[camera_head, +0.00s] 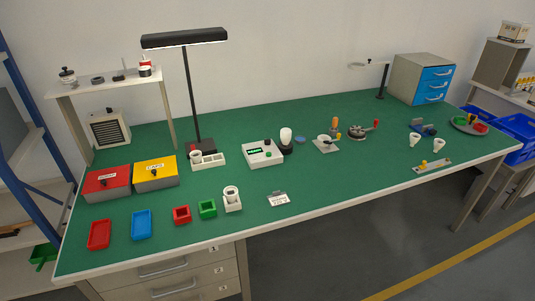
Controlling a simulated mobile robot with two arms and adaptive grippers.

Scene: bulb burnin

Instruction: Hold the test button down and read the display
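The test unit (262,154) is a small white box on the green workbench, a little left of the bench's middle. Its dark display (255,151) shows green characters too small to read. A green button (267,154) sits on its top face, with a dark knob or socket beside it. A white bulb (286,136) stands upright in a black holder just right of the unit. Neither of my grippers shows in the head view, and nothing touches the button.
A black desk lamp (185,39) stands behind. Red (108,183) and yellow (155,173) lidded boxes, small trays and cups are at left. A label card (278,198) lies in front of the unit. A blue-drawer cabinet (433,84) is back right.

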